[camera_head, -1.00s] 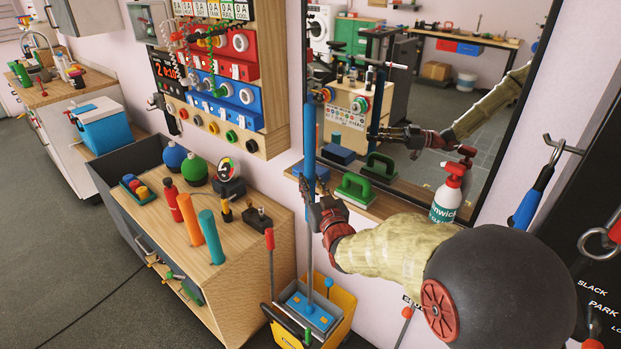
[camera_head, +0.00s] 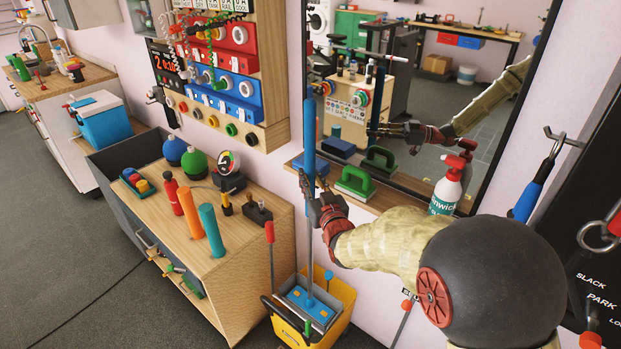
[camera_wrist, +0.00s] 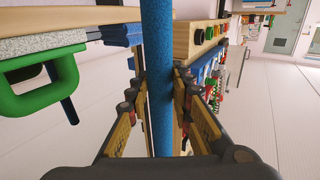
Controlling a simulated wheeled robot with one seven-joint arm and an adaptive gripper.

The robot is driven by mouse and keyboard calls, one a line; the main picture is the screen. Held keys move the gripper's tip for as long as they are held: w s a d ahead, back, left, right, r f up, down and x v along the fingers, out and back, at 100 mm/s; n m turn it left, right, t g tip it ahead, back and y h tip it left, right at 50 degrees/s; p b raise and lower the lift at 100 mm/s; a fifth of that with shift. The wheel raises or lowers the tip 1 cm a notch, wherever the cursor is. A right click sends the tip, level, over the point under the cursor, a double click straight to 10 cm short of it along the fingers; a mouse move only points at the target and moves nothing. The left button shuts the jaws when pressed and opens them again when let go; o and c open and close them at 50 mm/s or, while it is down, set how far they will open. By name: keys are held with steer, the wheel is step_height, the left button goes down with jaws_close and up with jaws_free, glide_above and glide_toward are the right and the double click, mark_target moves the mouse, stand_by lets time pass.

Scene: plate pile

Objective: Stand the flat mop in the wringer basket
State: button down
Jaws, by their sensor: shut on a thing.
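My gripper (camera_head: 316,205) is shut on the blue foam handle of the flat mop (camera_head: 309,135), which stands near upright. In the wrist view the blue handle (camera_wrist: 158,80) runs between the fingers of my gripper (camera_wrist: 160,105). The mop's pole runs down to its flat blue head (camera_head: 308,299), which sits within the outline of the grey wringer basket on the yellow bucket (camera_head: 341,299). I cannot tell whether the head rests on the basket floor. The red-tipped wringer lever (camera_head: 270,232) stands at the bucket's left.
A mirror (camera_head: 420,95) hangs behind my gripper. Its ledge holds a green-handled brush (camera_head: 355,183) and a spray bottle (camera_head: 446,192) near my arm.

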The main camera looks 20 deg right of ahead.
stand_by(0.3)
steer(key=c, duration=1.6)
jaws_free()
steer(key=shift+o, duration=0.5)
